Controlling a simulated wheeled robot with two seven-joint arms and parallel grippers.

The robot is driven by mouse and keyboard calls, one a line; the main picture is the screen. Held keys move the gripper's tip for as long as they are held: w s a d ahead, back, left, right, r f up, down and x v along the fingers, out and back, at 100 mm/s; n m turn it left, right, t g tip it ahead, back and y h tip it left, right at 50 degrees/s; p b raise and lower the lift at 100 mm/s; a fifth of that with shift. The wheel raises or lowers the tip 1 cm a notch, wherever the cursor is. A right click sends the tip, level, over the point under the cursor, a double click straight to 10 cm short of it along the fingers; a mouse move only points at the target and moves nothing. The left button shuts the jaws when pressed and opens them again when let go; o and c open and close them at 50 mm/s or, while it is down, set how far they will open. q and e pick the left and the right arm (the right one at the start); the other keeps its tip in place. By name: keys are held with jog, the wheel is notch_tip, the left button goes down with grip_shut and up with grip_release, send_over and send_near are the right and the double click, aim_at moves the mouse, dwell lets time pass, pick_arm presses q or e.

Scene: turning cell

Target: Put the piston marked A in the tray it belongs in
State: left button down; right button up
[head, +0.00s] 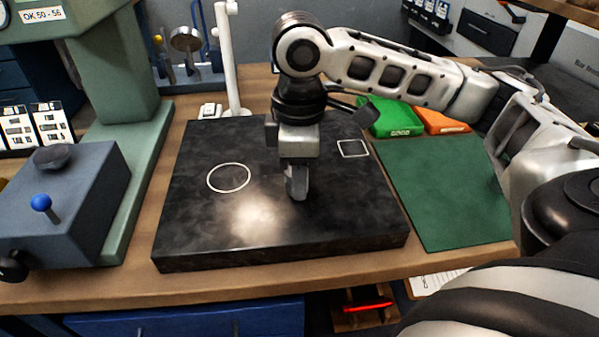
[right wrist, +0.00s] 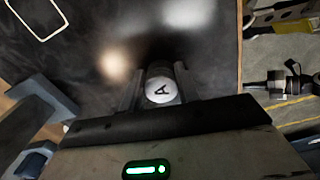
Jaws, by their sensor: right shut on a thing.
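The piston marked A (right wrist: 160,88) is between the fingers of my right gripper (right wrist: 159,92) in the right wrist view. Its round pale end with the letter A faces that camera. In the head view my right gripper (head: 297,186) points down over the middle of the black plate; its fingers hide the piston there, and I cannot tell whether it touches the plate. A green tray (head: 398,119) labelled GOOD stands behind the plate at the right. An orange tray (head: 443,121) is beside it, its label too small to read. My left gripper is out of view.
The black plate (head: 190,215) bears a white circle outline (head: 228,163) and a white square outline (head: 353,141). A green mat (head: 440,190) lies bare to its right. A green machine with a label "OK 50 - 56" (head: 43,15) and a grey box (head: 75,200) stand left.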

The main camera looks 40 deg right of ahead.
jog(key=o, duration=1.1)
jog(key=shift+f, duration=0.1)
